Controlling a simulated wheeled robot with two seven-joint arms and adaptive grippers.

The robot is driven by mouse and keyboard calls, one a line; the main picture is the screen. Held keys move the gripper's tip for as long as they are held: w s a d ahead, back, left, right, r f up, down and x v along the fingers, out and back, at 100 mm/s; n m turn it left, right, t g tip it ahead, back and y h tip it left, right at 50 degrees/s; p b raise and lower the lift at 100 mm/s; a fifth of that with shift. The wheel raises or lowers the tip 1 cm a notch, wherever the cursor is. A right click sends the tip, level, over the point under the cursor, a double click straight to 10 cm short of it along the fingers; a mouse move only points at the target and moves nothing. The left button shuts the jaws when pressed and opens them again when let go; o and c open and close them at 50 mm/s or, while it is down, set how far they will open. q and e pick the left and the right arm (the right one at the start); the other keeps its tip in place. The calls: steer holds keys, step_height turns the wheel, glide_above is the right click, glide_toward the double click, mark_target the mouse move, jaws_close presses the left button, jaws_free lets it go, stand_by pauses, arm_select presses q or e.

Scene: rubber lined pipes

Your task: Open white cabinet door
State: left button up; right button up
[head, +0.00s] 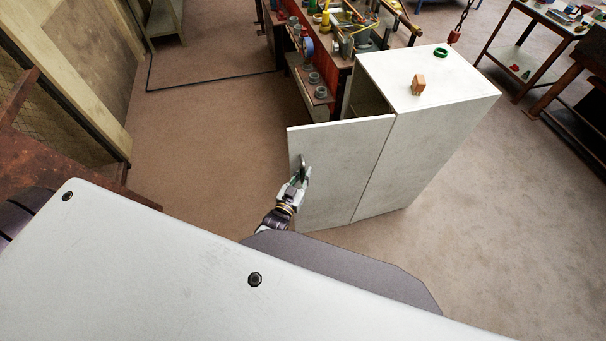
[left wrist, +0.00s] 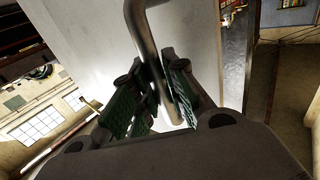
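The white cabinet (head: 430,130) stands right of centre in the head view. Its white door (head: 345,170) is ajar: its top edge stands out from the cabinet body, and a dark gap shows behind it. A metal handle (head: 302,165) is on the door near its free edge. My left gripper (head: 301,176) is at this handle. In the left wrist view the handle bar (left wrist: 146,40) runs down between the green-padded fingers (left wrist: 165,95), which look closed around it. The door's pale face (left wrist: 90,30) fills the area behind. My right gripper is in neither view.
A small wooden block (head: 418,84) and a green ring (head: 440,52) lie on the cabinet top. A cluttered workbench (head: 320,95) stands behind the door. Another table (head: 530,50) is at the upper right. Open brown floor (head: 205,130) lies left of the door.

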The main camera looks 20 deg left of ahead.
arm_select(q)
steer(key=o, duration=0.4)
steer(key=shift+c, duration=0.2)
steer(key=shift+s, duration=0.1)
steer(key=s+a, duration=0.1)
steer(key=s, duration=1)
steer(key=shift+s, duration=0.35)
stand_by(0.4)
steer(key=shift+w, duration=0.1)
